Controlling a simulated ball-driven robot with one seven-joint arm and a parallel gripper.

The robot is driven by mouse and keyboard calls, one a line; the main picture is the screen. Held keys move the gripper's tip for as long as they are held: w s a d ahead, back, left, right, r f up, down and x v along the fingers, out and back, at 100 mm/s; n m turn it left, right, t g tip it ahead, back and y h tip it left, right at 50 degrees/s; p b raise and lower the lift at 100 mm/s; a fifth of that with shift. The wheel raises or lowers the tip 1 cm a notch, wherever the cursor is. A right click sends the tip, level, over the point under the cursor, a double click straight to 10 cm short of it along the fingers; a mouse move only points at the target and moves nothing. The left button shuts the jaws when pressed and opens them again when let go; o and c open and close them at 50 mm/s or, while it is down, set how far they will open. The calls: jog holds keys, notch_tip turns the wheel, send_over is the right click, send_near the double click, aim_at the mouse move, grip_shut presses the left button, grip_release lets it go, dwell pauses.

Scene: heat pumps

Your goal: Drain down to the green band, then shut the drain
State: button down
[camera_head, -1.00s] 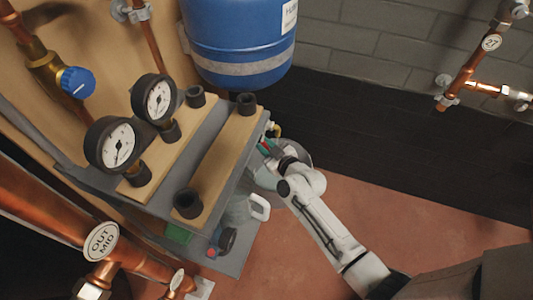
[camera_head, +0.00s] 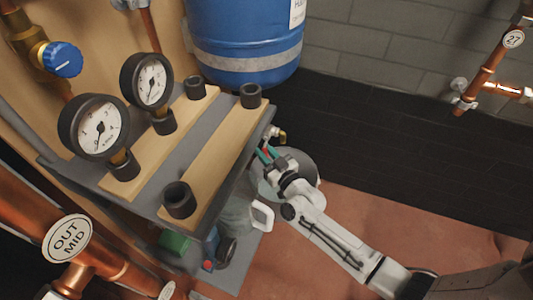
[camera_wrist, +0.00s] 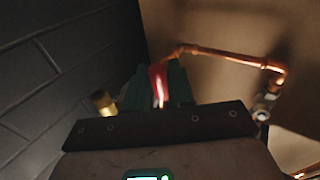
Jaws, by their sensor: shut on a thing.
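My gripper (camera_head: 267,154) is below the far right corner of the shelf unit. In the wrist view its green fingers (camera_wrist: 160,82) are shut on a red handle (camera_wrist: 158,88), which looks like the drain's lever. A brass outlet (camera_wrist: 104,103) shows just left of the fingers, and a brass fitting also shows in the head view (camera_head: 280,136). Two round white-faced gauges, a nearer one (camera_head: 96,125) and a farther one (camera_head: 152,80), stand on the shelf. Their dials are too small to read exactly, and I cannot make out a green band.
A round grey bucket (camera_head: 310,165) stands on the floor beneath my gripper. A blue tank (camera_head: 245,45) hangs behind the shelf (camera_head: 60,150). Copper pipes run at lower left and upper right. A pale jug (camera_head: 238,213) stands under the shelf. The red floor (camera_head: 400,220) at right is clear.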

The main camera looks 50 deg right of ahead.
jog(key=shift+w+a+f+m+t+h, duration=0.15)
jog(key=shift+w+m+t+h, duration=0.15)
jog(key=shift+m+t, duration=0.3)
dwell(0.5)
jog(key=c, duration=1.1)
grip_release()
jog(key=shift+s, duration=0.1)
jog(key=shift+s+p, duration=0.6)
jog(key=shift+s, duration=0.05)
jog(key=p+v, duration=0.3)
jog(key=v, duration=0.6)
jog(key=shift+a+p, duration=0.2)
jog(key=shift+p, duration=0.2)
jog(key=shift+s+f, duration=0.1)
